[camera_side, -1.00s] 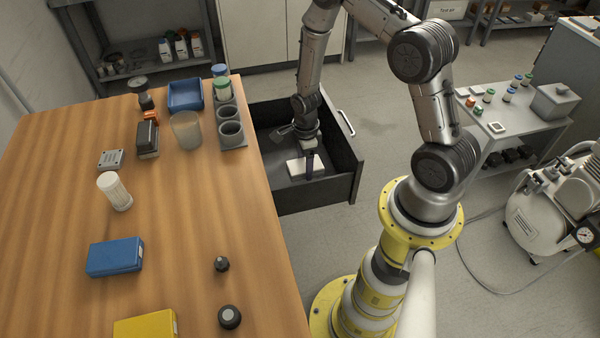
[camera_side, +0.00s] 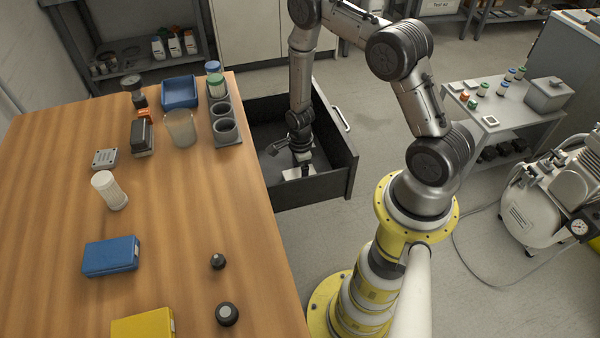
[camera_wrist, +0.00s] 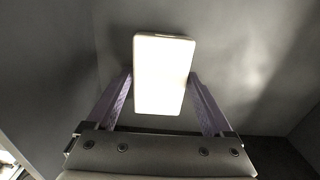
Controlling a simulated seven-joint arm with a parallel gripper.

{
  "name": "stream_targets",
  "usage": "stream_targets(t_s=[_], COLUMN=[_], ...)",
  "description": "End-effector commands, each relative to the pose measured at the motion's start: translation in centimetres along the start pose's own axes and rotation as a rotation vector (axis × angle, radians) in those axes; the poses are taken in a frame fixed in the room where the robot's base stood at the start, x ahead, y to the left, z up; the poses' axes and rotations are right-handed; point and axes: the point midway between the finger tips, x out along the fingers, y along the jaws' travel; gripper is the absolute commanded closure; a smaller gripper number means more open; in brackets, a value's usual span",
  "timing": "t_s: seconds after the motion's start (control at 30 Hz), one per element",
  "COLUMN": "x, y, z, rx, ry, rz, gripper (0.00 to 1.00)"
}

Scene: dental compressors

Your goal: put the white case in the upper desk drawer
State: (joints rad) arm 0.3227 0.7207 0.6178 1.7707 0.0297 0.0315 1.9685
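The white case (camera_side: 291,174) is inside the open, dark desk drawer (camera_side: 318,190), low and close to its floor. My gripper (camera_side: 300,170) reaches straight down into the drawer and partly hides the case in the side view. In the wrist view, the pale case (camera_wrist: 163,75) lies between the two purple fingers of my gripper (camera_wrist: 161,76), which press against its left and right edges. The grey drawer floor (camera_wrist: 240,70) is behind it. I cannot tell whether the case touches the floor.
The wooden desk (camera_side: 180,240) is left of the drawer, with a cup holder (camera_side: 228,132), a frosted cup (camera_side: 181,128), a blue tray (camera_side: 179,92) and a blue box (camera_side: 111,256) on it. Drawer walls surround my gripper closely. A grey side table (camera_side: 510,120) stands at right.

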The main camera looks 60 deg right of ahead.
Motion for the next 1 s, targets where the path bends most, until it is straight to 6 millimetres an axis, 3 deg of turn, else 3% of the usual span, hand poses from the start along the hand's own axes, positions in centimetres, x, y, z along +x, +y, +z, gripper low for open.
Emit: stream_targets(t_s=[0.3, 0.47, 1.0], x=[-0.1, -1.3, -11.0], y=[0.0, -0.1, -0.1], z=[0.0, 0.1, 0.0], rx=[0.0, 0.001, 0.0], ry=[0.0, -0.001, -0.001], rz=[0.0, -0.003, -0.003], gripper=[0.0, 0.0, 0.0])
